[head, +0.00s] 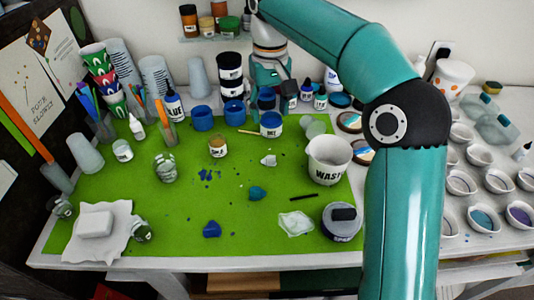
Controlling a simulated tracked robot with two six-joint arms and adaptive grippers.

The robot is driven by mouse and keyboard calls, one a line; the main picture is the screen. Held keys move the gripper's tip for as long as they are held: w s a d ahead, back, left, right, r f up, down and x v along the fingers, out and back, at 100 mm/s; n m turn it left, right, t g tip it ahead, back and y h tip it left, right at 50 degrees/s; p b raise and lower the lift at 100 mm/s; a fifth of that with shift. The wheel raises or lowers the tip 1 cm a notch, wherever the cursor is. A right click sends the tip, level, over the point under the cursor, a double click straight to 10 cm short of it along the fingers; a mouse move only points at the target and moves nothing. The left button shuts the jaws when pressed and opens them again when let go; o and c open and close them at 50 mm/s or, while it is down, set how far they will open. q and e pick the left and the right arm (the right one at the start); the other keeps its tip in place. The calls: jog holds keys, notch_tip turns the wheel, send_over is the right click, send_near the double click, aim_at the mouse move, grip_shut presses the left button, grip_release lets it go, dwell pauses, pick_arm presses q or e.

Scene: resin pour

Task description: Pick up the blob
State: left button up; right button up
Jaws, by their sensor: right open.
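Several blob-like lumps lie on the green mat (125,225), and I cannot tell which one the task means. A dark blue blob (212,229) lies near the front. A teal blob (257,193) lies near the middle. A small pale grey lump (269,160) lies farther back, and dark blue bits (207,175) are scattered left of it. My right gripper (278,100) is open at the back of the mat, above and among the blue cups, well behind the blobs. Its fingertips are partly hard to make out. My left gripper is not in view.
A white waste cup (328,160) stands right of the blobs. Several blue cups (202,118) stand at the back. The front-middle mat is mostly clear.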

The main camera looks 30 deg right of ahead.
jog(key=b, duration=0.2)
send_over(271, 157)
jog(key=f, duration=1)
jog(key=shift+s+f, duration=0.25)
jog(key=shift+w+f+p, duration=0.15)
jog(key=shift+f+p, duration=0.05)
jog(key=shift+f, duration=1.3)
jog(key=shift+w+f+p, duration=0.1)
jog(key=shift+f+p, duration=0.05)
jog(key=shift+f, duration=1.3)
jog(key=c, duration=0.8)
